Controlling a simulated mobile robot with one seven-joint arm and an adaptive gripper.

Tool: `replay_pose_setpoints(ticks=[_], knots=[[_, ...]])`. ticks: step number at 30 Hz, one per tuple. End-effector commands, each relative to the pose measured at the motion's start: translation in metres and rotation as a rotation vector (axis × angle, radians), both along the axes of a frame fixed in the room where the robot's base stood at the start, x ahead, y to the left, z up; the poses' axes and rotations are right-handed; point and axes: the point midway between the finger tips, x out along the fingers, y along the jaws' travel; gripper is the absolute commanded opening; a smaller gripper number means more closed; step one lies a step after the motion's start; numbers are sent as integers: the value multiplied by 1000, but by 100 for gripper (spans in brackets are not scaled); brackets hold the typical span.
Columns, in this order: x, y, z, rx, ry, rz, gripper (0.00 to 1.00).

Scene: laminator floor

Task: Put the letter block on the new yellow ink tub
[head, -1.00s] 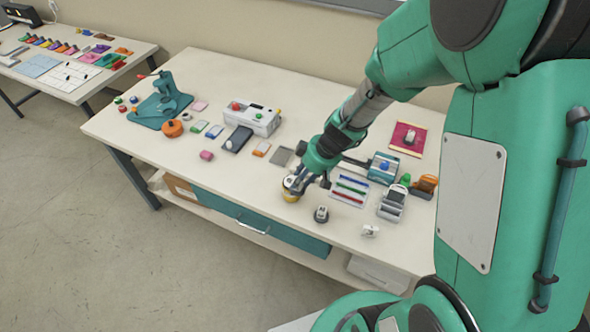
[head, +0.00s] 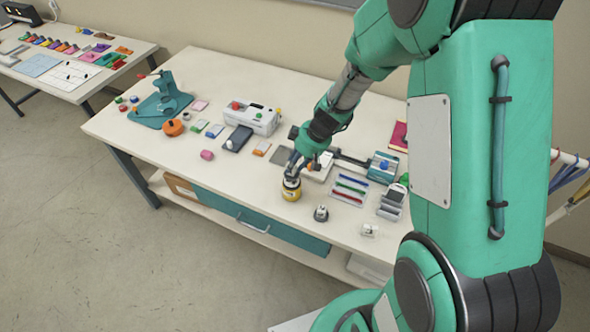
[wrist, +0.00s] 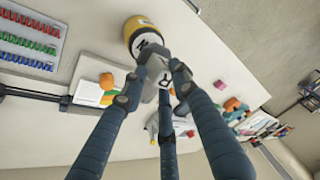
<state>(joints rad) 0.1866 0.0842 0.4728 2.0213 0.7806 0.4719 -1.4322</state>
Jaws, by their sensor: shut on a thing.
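My gripper (head: 293,172) is directly above the tub in the head view. In the wrist view its fingers (wrist: 158,88) are shut on a pale grey letter block (wrist: 157,70) with a dark letter. The block overlaps the tub's pale end; I cannot tell whether they touch. In the head view my fingers mostly hide the block.
A small grey round piece with a white top (head: 321,213) stands just right of the tub. A pale block (head: 368,230) lies farther right. Bare table lies left of the tub.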

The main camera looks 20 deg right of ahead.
Motion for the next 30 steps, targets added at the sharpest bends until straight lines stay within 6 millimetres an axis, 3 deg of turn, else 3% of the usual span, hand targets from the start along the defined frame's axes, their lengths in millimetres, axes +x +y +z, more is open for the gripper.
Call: replay_pose_setpoints(ticks=[13, 29, 30], knots=[[0, 0, -33, 0, 0, -1, 0], [0, 0, -38, 0, -1, 0, 0], [0, 0, -38, 0, 0, 0, 37]])
